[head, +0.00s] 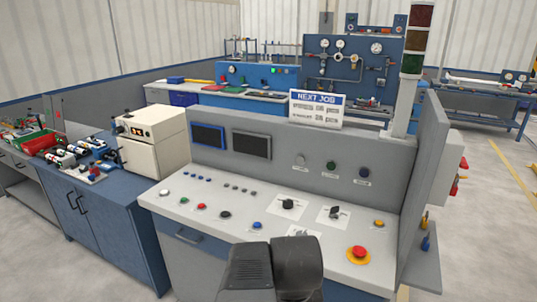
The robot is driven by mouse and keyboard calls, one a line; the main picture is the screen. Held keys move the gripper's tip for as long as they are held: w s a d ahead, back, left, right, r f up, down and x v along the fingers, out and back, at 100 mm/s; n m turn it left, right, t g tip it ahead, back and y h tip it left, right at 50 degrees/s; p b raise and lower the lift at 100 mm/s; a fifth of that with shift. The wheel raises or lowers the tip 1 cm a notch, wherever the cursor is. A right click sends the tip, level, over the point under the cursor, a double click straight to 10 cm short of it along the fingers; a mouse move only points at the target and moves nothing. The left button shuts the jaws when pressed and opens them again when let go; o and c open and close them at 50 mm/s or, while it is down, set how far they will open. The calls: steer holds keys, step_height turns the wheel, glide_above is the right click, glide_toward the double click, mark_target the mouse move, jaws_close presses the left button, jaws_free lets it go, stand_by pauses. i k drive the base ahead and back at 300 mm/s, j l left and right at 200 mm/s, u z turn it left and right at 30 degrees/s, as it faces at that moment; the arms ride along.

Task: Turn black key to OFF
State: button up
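The grey control desk (180,204) stands in front of me in the head view. Two dark rotary controls sit on white label plates on its sloped top. One is a black knob (288,204); to its right is a smaller black key-like switch (335,211). Their label text and the exact turn of the key are too small to read. A third white plate (302,231) is partly hidden behind my dark arm part at the bottom centre. I cannot make out my gripper's fingers in this view.
A red emergency button on a yellow base (358,253) and an orange button (379,223) sit right of the key. Several small buttons lie to the left. The desk's upright back panel (285,158) and right side panel (428,170) bound the top.

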mark_target(335, 210)
steer(key=z, duration=0.8)
steer(key=i+u, duration=0.35)
steer(key=i, duration=0.15)
steer(key=i+u, duration=0.3)
steer(key=i, duration=0.2)
